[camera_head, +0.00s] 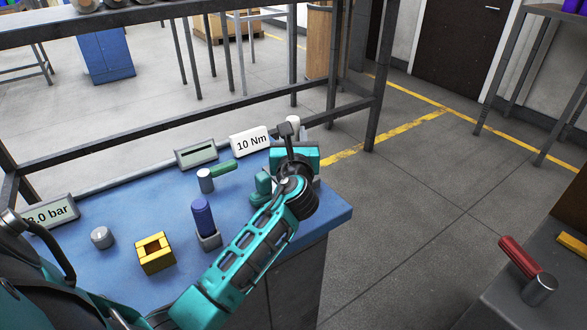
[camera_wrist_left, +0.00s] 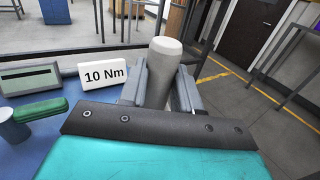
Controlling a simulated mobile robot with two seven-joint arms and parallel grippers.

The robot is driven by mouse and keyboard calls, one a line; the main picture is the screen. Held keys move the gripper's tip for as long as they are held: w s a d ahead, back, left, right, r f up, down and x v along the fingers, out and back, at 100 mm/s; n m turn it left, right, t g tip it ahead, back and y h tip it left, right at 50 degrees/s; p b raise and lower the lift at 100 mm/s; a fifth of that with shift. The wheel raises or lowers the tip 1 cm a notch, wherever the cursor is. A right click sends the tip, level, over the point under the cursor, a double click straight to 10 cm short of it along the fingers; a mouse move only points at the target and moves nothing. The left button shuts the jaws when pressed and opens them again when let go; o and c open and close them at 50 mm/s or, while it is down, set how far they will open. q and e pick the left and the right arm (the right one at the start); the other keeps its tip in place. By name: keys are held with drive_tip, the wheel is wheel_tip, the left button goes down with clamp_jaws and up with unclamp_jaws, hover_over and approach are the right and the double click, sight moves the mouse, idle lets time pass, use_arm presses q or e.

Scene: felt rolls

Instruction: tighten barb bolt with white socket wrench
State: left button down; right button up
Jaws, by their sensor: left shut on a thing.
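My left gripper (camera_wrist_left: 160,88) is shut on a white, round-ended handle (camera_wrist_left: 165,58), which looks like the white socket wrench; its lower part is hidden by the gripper. In the head view the left gripper (camera_head: 291,131) is at the far right corner of the blue table, and only the white top of the handle (camera_head: 293,121) shows behind it. The white sign reading 10 Nm (camera_head: 250,141) stands just left of the gripper; it also shows in the wrist view (camera_wrist_left: 105,77). I cannot make out the barb bolt. My right gripper is not in view.
On the blue table (camera_head: 140,200) are a green-handled tool (camera_head: 221,169), a blue-handled tool (camera_head: 203,215) in a grey holder, a yellow square block (camera_head: 155,253), a grey cylinder (camera_head: 102,237) and a bar sign (camera_head: 50,213). A red-handled tool (camera_head: 519,257) lies on the right bench.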

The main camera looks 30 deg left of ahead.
sight(293, 121)
use_arm(q)
drive_tip(key=shift+f, duration=0.2)
drive_tip(key=shift+r+p, duration=0.65)
drive_tip(key=shift+r, duration=3.05)
drive_tip(key=f+b, duration=0.1)
drive_tip(key=b, duration=0.2)
drive_tip(key=shift+r, duration=0.1)
